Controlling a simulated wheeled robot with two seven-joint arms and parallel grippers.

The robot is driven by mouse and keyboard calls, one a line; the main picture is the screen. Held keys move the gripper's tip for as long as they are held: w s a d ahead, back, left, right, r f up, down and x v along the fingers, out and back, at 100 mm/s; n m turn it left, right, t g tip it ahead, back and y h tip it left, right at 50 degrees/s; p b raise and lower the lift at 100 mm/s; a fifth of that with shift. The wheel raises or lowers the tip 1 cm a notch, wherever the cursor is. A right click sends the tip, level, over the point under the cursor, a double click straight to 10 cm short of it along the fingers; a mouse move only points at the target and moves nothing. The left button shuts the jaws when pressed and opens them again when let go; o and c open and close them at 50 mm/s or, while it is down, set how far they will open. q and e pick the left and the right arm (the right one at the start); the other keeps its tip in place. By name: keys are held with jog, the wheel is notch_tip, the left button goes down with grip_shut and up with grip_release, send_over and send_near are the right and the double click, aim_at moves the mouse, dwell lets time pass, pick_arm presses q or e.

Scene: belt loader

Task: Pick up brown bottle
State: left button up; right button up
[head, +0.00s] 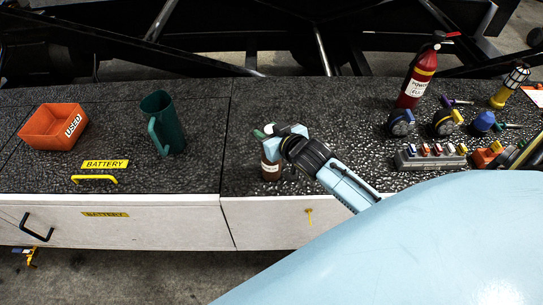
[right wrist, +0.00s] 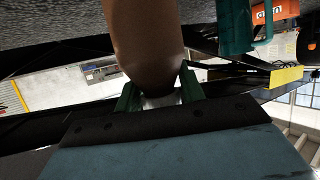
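The brown bottle (head: 271,172) with a white label is upright on the dark textured top, near its front edge, in the head view. My right gripper (head: 272,137) is at the upper part of the bottle and hides some of it. In the right wrist view the bottle (right wrist: 145,40) fills the upper middle and narrows to a pale end between the two green fingers (right wrist: 160,97). The fingers lie close along both sides; whether they press on it is unclear. My left gripper is not in view.
An orange bin (head: 43,128) marked USED and a green jug (head: 172,128) stand left. The top between jug and bottle is clear.

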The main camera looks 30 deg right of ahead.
grip_shut()
